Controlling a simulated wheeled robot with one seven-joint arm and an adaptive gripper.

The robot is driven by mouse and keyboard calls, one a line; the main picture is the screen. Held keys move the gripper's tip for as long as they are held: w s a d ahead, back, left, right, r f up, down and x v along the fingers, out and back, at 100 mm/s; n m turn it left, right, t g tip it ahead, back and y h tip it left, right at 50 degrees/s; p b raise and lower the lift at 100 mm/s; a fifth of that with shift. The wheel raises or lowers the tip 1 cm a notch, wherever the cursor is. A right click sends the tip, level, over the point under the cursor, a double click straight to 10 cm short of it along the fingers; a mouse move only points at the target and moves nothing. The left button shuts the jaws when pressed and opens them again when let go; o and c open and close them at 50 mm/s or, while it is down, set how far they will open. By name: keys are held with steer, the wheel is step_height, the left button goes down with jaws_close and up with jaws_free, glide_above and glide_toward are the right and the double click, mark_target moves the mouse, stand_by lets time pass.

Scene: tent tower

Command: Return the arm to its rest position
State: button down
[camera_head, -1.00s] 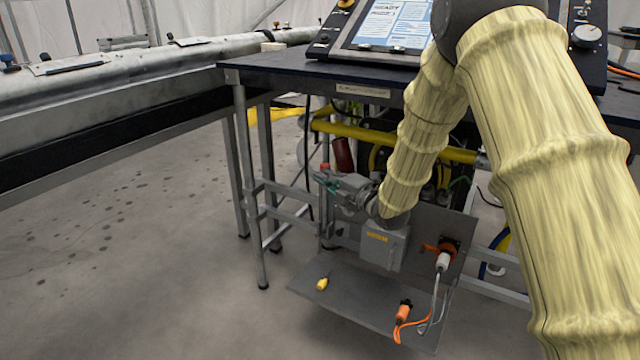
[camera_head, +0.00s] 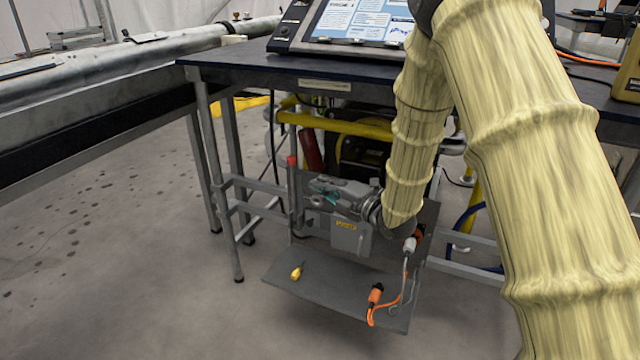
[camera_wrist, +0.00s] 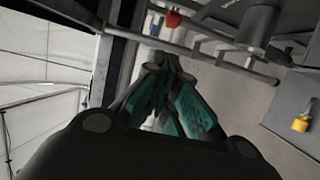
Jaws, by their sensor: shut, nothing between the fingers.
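My arm, in a pale yellow ribbed sleeve, reaches down from the upper right in the head view. My gripper (camera_head: 322,192) is in front of the frame under the table, above and behind the grey shelf. In the wrist view my gripper (camera_wrist: 160,75) has its green-padded fingers together at the tips, with nothing seen between them. The sleeve and wrist hide part of the panel behind.
A dark table (camera_head: 250,68) with a screen console (camera_head: 355,22) stands over my gripper. A grey box (camera_head: 350,236), a metal shelf (camera_head: 335,300), a yellow plug (camera_head: 297,272), an orange connector (camera_head: 375,295) and a yellow pipe (camera_head: 340,125) are close by. Open floor (camera_head: 110,260) lies to the left.

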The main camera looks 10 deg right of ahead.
steer(key=s+d+f+m+g+h, duration=0.1)
steer(key=s+f+m+g+h, duration=0.1)
steer(key=s+f+m, duration=0.6)
steer(key=s+d+f+m+g+h, duration=0.1)
steer(key=s+d+f+h, duration=0.15)
steer(key=f, duration=0.95)
steer(key=s+d+f+m+g+h, duration=0.1)
steer(key=s+f+m+g+h, duration=0.15)
steer(key=s+f+m, duration=0.55)
steer(key=s+d+f+m+g+h, duration=0.1)
steer(key=s+f+m+g, duration=0.3)
steer(key=s, duration=0.7)
steer(key=s+d+f+m+g+h, duration=0.1)
steer(key=s+f+m+g+h, duration=0.1)
steer(key=s+f, duration=0.65)
steer(key=s+d+f+m+g+h, duration=0.1)
steer(key=s+f+m+g, duration=0.2)
steer(key=s, duration=1)
step_height(320, 180, up, 33)
steer(key=p, duration=3.3)
steer(key=shift+w+a, duration=0.15)
steer(key=shift+w, duration=0.15)
